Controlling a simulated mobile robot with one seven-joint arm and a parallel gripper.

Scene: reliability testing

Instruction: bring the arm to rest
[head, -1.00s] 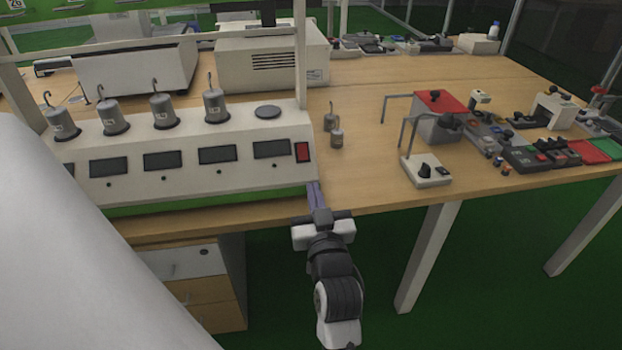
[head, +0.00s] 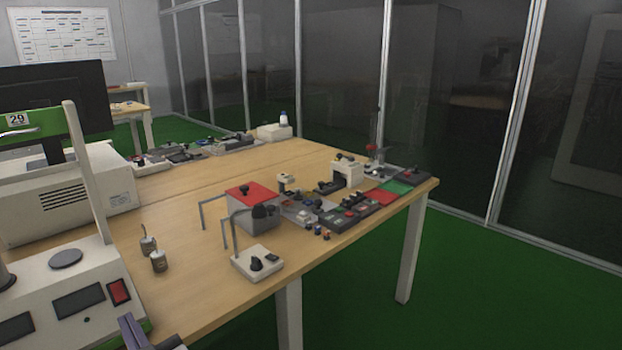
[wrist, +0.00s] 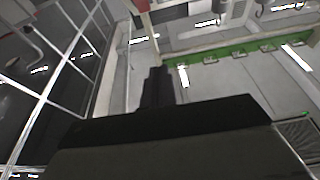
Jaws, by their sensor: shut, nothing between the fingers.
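My gripper (head: 130,326) shows at the bottom left of the head view, where only its narrow grey-purple fingers and a bit of the wrist are in frame. The fingers lie together, shut and empty, in front of the right end of the white weight-test machine (head: 95,275). In the wrist view the dark closed fingers (wrist: 157,82) point away from the camera with nothing held. Most of my arm is out of frame.
The wooden table (head: 190,295) carries two small metal weights (head: 158,262), a white switch box (head: 257,263), a red-topped box (head: 250,193) and several button units (head: 350,217). Green floor (head: 480,300) lies open at right. Glass partitions (head: 440,110) stand behind.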

